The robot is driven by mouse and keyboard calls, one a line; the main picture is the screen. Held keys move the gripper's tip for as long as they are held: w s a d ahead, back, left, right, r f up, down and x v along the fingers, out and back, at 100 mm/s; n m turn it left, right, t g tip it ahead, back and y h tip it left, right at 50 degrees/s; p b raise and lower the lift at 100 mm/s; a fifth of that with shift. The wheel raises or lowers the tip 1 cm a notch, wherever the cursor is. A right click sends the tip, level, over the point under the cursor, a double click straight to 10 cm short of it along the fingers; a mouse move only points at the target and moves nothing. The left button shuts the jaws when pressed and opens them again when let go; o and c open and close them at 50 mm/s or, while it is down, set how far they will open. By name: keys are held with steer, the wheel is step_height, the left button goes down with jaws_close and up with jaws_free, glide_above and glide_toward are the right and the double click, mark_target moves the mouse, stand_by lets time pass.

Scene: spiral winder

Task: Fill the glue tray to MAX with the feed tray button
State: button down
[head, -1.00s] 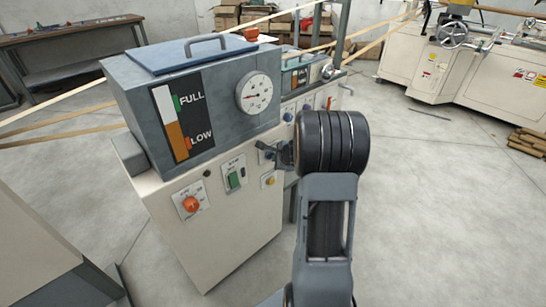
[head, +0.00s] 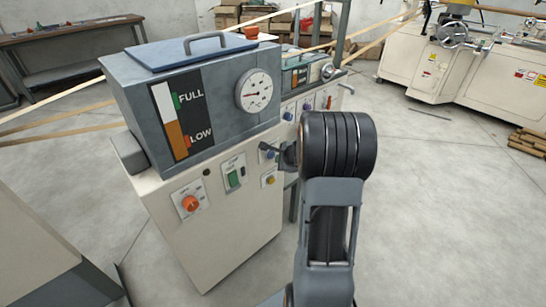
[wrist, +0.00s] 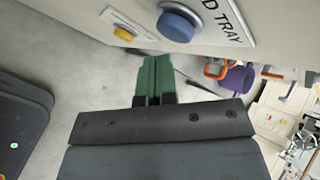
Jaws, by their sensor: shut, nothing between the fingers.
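The blue feed tray button (wrist: 178,22) stands out from the panel at the top of the wrist view, beside a label partly reading "D TRAY". In the head view the blue button (head: 267,154) is small, just left of my gripper. My gripper (head: 266,146) is at the front of the cream panel, largely hidden by my wrist. In the wrist view its green fingers (wrist: 154,70) are together and empty, below the button and apart from it in the picture. I cannot make out the glue tray or its MAX mark.
A yellow button (wrist: 124,33) is left of the blue one. The grey tank (head: 125,90) carries a FULL/LOW gauge (head: 181,118) and a round dial (head: 254,90). An orange knob (head: 190,203) and green switch (head: 234,179) are lower left. Open floor lies right.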

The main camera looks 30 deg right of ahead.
steer(key=shift+s, duration=0.1)
steer(key=shift+s+d+b, duration=0.25)
steer(key=shift+s+b, duration=0.15)
steer(key=shift+s, duration=0.85)
steer(key=shift+s+d+b, duration=0.2)
steer(key=shift+s+b, duration=0.15)
steer(key=shift+s, duration=0.85)
steer(key=s+a+r+n+g+y+p, duration=0.1)
steer(key=s+a+r+n+y+p, duration=0.1)
steer(key=a+r+n+p, duration=0.65)
steer(key=s+a+r+n+g+y+p, duration=0.25)
steer(key=a+r+n+p, duration=0.3)
steer(key=a+r, duration=0.55)
steer(key=s+a+r+n+g+h+p, duration=0.2)
steer(key=s+a+r+n+h+p, duration=0.2)
steer(key=s+r+n+p, duration=0.6)
steer(key=v, duration=0.3)
steer(key=shift+s+a, duration=0.2)
steer(key=shift+a, duration=0.05)
